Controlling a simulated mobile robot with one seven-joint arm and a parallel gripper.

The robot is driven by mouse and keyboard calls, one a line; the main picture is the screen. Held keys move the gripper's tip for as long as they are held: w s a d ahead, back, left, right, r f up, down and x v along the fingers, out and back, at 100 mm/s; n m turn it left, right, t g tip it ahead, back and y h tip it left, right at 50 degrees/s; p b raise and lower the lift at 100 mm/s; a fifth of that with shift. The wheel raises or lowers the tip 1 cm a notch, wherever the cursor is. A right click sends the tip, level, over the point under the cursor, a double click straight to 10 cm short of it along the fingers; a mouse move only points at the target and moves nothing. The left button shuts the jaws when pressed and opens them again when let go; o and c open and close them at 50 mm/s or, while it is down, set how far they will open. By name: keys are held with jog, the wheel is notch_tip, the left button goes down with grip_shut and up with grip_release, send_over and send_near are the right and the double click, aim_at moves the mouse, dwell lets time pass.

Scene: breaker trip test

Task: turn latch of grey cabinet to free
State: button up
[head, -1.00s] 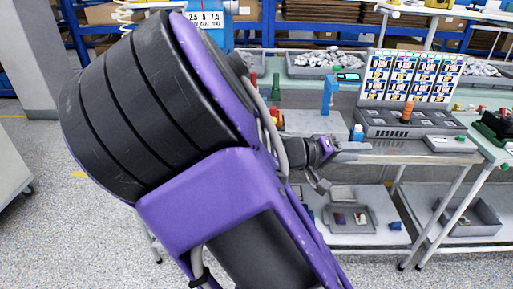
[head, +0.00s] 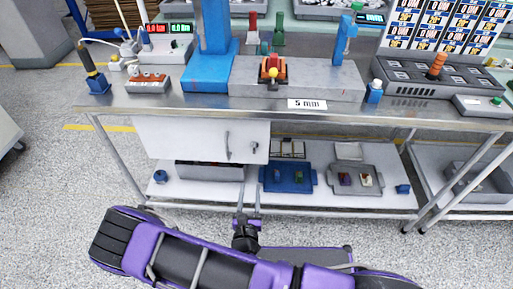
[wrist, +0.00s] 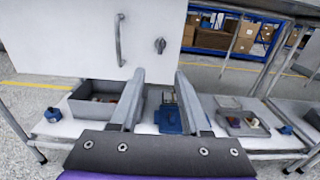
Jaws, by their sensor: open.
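The grey cabinet (head: 190,145), pale in the picture, hangs under the bench top. Its front also fills the upper left of the wrist view (wrist: 60,40). A bar handle (head: 228,144) stands upright on the door. The latch (head: 254,147), a small dark knob, sits right of the handle; it shows clearly in the wrist view (wrist: 160,46). Which way the latch points is too small to tell for sure. My gripper (head: 249,192) is open and empty, below and in front of the latch, apart from it. In the wrist view the fingertips (wrist: 160,77) point toward it from below.
The lower shelf (head: 210,190) holds a grey bin (head: 205,171), a blue tray (head: 287,178) and a grey tray (head: 357,181). The bench top (head: 130,100) above carries a blue press, a switch box and other gear. Floor in front is open.

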aim_at(254, 150)
jog(key=w, duration=0.5)
jog(key=w+b, duration=0.1)
jog(key=w, duration=0.5)
jog(key=w+b, duration=0.1)
jog(key=w, duration=0.5)
jog(key=shift+w+d, duration=0.1)
jog(key=shift+d, duration=0.2)
jog(key=shift+c, duration=0.3)
grip_shut()
